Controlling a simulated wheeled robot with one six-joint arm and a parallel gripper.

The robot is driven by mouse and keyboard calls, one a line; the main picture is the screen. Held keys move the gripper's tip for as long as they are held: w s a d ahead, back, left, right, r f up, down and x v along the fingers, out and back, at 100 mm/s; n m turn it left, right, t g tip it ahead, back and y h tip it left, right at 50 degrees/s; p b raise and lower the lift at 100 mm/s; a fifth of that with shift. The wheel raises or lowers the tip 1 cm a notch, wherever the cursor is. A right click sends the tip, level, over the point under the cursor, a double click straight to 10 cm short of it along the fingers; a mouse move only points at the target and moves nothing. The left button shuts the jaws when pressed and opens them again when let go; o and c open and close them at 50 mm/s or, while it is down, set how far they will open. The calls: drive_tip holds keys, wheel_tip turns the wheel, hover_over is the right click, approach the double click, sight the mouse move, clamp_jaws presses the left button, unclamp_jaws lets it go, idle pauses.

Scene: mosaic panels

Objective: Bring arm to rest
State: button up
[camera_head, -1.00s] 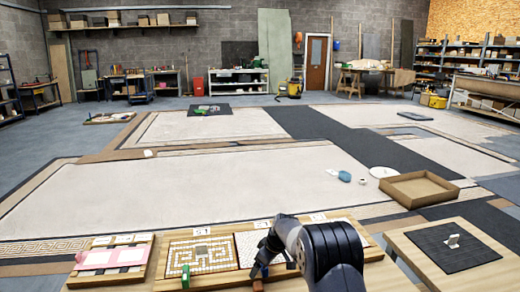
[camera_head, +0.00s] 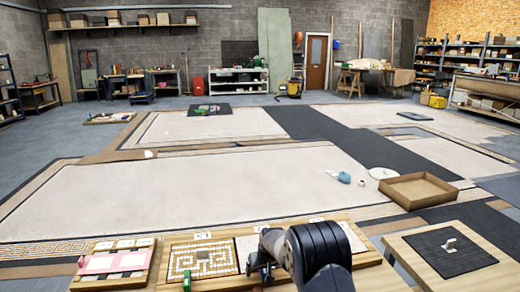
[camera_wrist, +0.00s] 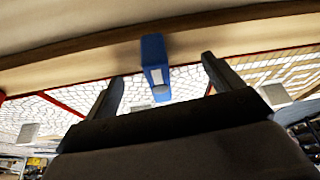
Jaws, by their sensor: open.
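My gripper (camera_wrist: 161,70) is open in the wrist view, with its two dark fingers spread apart. A blue block-like piece (camera_wrist: 153,58) shows between the fingertips, at a wooden edge (camera_wrist: 75,47); I cannot tell its exact distance, and no finger visibly touches it. In the head view my dark arm (camera_head: 318,255) is bent low over the front wooden bench, at the right part of the mosaic panels. The fingertips are hard to make out there. The left panel (camera_head: 203,260) bears a brown and white meander pattern, with a green clamp-like piece (camera_head: 187,281) at its front edge.
A pink sheet (camera_head: 112,262) lies on a board at the left. At the right, a table (camera_head: 425,262) carries a black mat (camera_head: 452,262) with a small white piece. An empty brown tray (camera_head: 418,203) lies behind it. The pale floor panel (camera_head: 190,190) beyond is largely clear.

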drive_tip(key=shift+m+h, duration=0.4)
drive_tip(key=shift+m, duration=0.5)
drive_tip(key=shift+s+r+p, duration=0.1)
drive_tip(key=shift+r+p, duration=0.2)
drive_tip(key=shift+r, duration=0.25)
drive_tip(key=shift+s+r, duration=0.2)
drive_tip(key=shift+r, duration=0.1)
drive_tip(key=shift+s+d, duration=0.1)
